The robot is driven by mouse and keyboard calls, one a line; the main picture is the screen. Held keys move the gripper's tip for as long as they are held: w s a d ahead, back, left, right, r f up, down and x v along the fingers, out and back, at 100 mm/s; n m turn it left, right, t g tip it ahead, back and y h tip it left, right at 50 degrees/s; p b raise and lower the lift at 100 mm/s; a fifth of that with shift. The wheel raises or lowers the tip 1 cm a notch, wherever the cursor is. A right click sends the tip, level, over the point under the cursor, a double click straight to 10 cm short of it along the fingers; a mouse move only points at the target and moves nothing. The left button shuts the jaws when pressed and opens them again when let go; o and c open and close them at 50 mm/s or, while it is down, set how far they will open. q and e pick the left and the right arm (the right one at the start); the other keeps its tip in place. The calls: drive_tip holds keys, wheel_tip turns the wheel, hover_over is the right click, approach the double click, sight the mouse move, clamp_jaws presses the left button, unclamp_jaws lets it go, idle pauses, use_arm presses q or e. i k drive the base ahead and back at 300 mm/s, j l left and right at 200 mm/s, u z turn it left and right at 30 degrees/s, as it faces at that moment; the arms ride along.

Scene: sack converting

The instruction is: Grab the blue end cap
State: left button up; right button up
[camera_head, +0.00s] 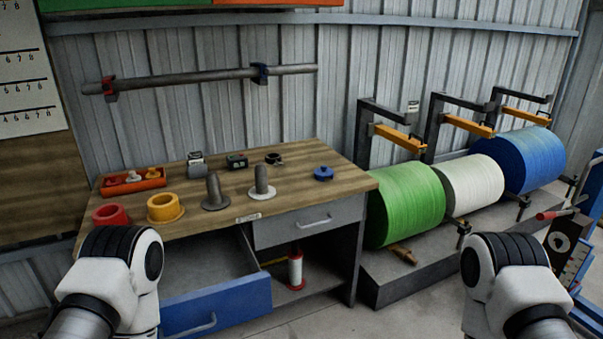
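A small round blue cap with a dark knob on top (323,174) sits on the wooden workbench top (290,158), near its right end. Clear wood lies around it. My two arms show only as white and black links at the lower left and lower right. Neither gripper is in view. Nothing touches the blue cap.
On the bench stand red (110,215) and yellow (165,208) collars, two grey spindles (214,192) (261,182), and an orange tray (133,181). A blue-fronted drawer (216,308) is pulled open. Green (405,205), white and blue rolls stand right.

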sight(323, 171)
drive_tip(key=i+l+u, duration=0.75)
drive_tip(key=l, duration=0.2)
drive_tip(key=l+u, duration=0.25)
drive_tip(key=l, duration=0.15)
